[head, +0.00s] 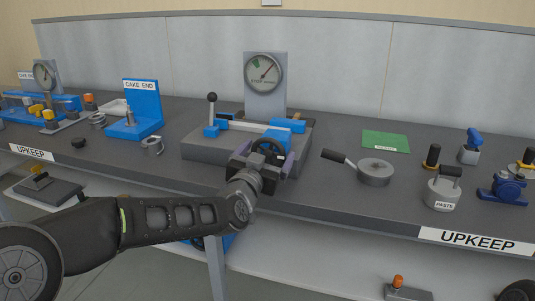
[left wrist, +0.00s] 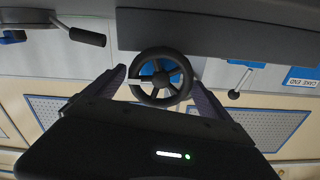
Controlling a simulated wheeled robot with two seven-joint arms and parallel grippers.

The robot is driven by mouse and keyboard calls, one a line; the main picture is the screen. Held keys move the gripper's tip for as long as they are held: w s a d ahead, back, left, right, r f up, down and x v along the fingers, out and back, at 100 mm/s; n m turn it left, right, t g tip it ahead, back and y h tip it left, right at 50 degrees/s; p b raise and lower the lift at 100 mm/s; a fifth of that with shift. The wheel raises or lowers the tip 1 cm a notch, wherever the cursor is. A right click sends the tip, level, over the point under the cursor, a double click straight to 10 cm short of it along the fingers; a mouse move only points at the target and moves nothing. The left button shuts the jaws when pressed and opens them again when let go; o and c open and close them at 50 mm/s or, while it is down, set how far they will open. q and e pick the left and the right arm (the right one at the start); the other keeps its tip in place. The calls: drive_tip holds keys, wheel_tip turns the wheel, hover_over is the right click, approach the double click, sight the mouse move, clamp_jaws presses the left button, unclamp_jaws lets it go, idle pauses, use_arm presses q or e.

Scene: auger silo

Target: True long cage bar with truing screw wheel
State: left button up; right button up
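The truing screw wheel (head: 267,150) is a black spoked handwheel at the front of a grey fixture (head: 205,150) on the bench. A pale long bar (head: 250,125) lies across the fixture between blue blocks. A round dial gauge (head: 263,72) stands behind it, its needle pointing up right. My left gripper (head: 266,163) is in front of the wheel, its purple fingers spread to either side. In the left wrist view the wheel (left wrist: 160,76) shows between the open fingertips; contact cannot be told. My right gripper is not in view.
A black-handled lever (head: 212,108) stands at the fixture's left. A round pan with a handle (head: 374,172) and a paste pot (head: 443,192) stand to the right. A blue cake end stand (head: 143,100) is left. Bare bench lies around the green mat (head: 386,141).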

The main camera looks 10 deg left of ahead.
use_arm(q)
drive_tip(key=c, duration=1.1)
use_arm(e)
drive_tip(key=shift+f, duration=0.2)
